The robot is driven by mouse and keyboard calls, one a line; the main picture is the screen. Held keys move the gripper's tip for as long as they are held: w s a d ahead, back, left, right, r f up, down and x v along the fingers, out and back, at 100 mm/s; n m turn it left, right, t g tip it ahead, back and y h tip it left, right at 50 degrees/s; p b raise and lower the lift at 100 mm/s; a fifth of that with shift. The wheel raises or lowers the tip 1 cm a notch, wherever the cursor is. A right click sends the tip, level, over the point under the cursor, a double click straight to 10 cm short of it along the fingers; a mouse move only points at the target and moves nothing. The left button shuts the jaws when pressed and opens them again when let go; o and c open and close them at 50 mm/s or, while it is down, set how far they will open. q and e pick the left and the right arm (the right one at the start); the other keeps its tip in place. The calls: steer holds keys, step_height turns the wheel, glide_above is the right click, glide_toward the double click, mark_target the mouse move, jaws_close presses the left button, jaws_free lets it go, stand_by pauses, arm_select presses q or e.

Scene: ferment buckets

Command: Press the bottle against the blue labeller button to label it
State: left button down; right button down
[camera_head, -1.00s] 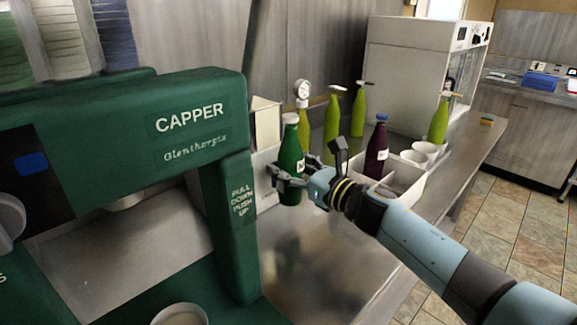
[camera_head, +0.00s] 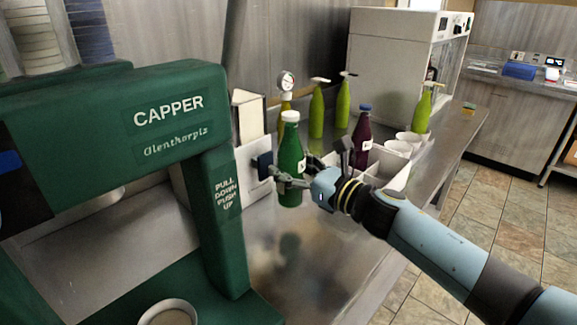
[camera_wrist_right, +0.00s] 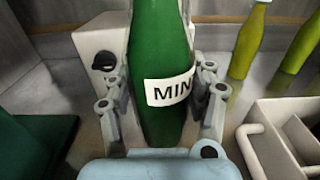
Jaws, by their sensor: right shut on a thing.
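The green bottle (camera_head: 289,150) with a pale cap stands upright in my right gripper (camera_head: 292,184), which is shut around its body. In the right wrist view the bottle (camera_wrist_right: 160,45) sits between both fingers of the gripper (camera_wrist_right: 163,105). It bears a white label reading "MIN", the rest cut off by its curve. The white labeller (camera_head: 246,150) stands just left of the bottle, with a dark blue square button (camera_head: 264,160) on its face. A small gap shows between button and bottle in the head view. My left gripper is not in view.
A green capper (camera_head: 170,125) fills the left front. Behind and right stand a dark purple bottle (camera_head: 362,135), a white divided crate (camera_head: 395,178), white cups (camera_head: 398,147) and several yellow-green bottles (camera_head: 316,112). The steel counter (camera_head: 300,255) in front is bare.

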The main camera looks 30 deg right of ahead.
mark_target(302, 163)
steer(key=shift+r, duration=0.1)
steer(key=shift+s+d+r+p, duration=0.1)
steer(key=shift+s+d+r, duration=0.2)
steer(key=shift+s, duration=0.5)
steer(key=shift+s+d+r+p, duration=0.1)
steer(key=shift+s+d+r, duration=0.2)
steer(key=shift+s, duration=0.55)
steer(key=shift+s+d+r+p, duration=0.1)
steer(key=shift+s+d+r, duration=0.2)
steer(key=shift+s, duration=0.5)
steer(key=shift+s+d+r, duration=0.2)
steer(key=shift+s+r, duration=0.1)
steer(key=shift+s, duration=0.4)
steer(key=shift+s+d+r, duration=0.2)
steer(key=shift+s+r, duration=0.1)
steer(key=shift+s, duration=0.35)
